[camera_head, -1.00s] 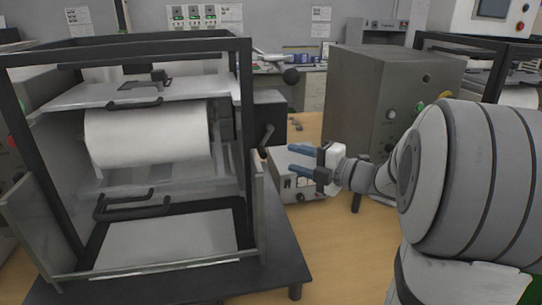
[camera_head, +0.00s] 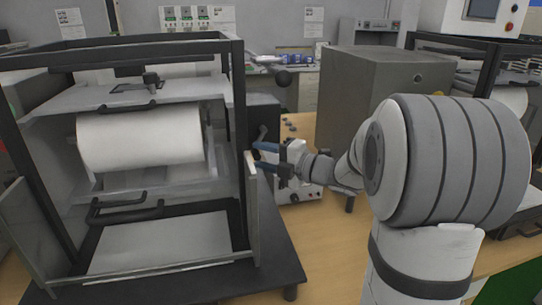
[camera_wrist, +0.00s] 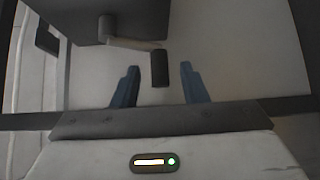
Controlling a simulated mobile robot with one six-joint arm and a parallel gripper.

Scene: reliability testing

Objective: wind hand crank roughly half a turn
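The hand crank (camera_wrist: 133,43) has a pale arm coming off a dark box and a black handle (camera_wrist: 160,70) at its end. In the wrist view the handle shows between my gripper's two blue fingers, with clear gaps on both sides. My gripper (camera_wrist: 158,66) is open and empty. In the head view, my gripper (camera_head: 263,157) is at the right side of the black-framed roller machine (camera_head: 240,100), by its upright panel. There the crank (camera_head: 262,133) shows only partly, just above the fingers. I cannot tell the exact depth between fingers and handle.
A grey cabinet (camera_head: 360,85) stands behind my arm, and a small light box (camera_head: 300,190) sits below my gripper. The machine's upright side panel (camera_head: 253,210) is close to the fingers. The wooden table (camera_head: 335,235) in front is clear.

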